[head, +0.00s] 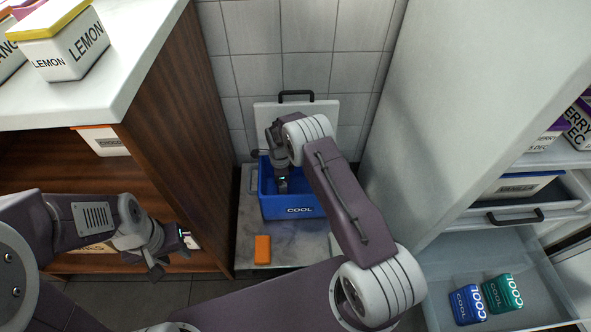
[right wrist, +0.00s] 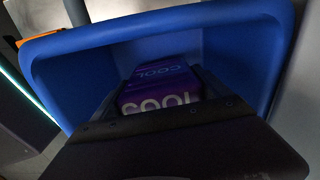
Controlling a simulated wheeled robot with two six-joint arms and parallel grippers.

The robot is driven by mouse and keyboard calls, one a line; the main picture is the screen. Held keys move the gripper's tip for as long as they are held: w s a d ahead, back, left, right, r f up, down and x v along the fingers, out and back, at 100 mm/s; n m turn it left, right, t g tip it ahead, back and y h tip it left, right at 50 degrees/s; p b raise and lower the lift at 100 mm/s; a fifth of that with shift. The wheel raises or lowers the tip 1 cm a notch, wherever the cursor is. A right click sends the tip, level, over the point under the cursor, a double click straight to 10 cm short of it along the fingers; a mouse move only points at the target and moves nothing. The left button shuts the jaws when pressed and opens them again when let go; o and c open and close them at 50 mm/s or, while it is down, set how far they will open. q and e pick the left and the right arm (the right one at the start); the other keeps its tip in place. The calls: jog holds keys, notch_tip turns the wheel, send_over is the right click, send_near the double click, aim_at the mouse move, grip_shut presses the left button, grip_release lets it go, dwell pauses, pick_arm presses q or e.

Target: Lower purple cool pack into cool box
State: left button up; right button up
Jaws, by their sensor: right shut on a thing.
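The blue cool box (head: 300,211), marked COOL, stands with its pale lid (head: 310,112) raised at the back. My right gripper (head: 282,182) reaches down into the box from above. In the right wrist view my right gripper (right wrist: 162,92) is shut on the purple cool pack (right wrist: 158,88), with a finger on each side of it. The pack is inside the box opening, below the rim. Whether it touches the floor of the box cannot be told. The pack is hidden in the head view. My left gripper (head: 172,254) is empty and open, left of the box by the wooden cabinet.
An orange block (head: 262,249) lies in front of the box on the grey slab (head: 283,251). Blue (head: 467,304) and teal (head: 502,293) cool packs lie in an open drawer at right. The wooden cabinet (head: 165,120) and white unit (head: 465,100) flank the box closely.

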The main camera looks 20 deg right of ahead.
jog(key=shift+f+b, duration=0.35)
jog(key=shift+f, duration=0.15)
dwell(0.4)
jog(key=o, duration=1.6)
notch_tip(320, 180, up, 9)
jog(key=p, duration=0.6)
jog(key=shift+r, duration=0.2)
jog(key=shift+f, duration=0.1)
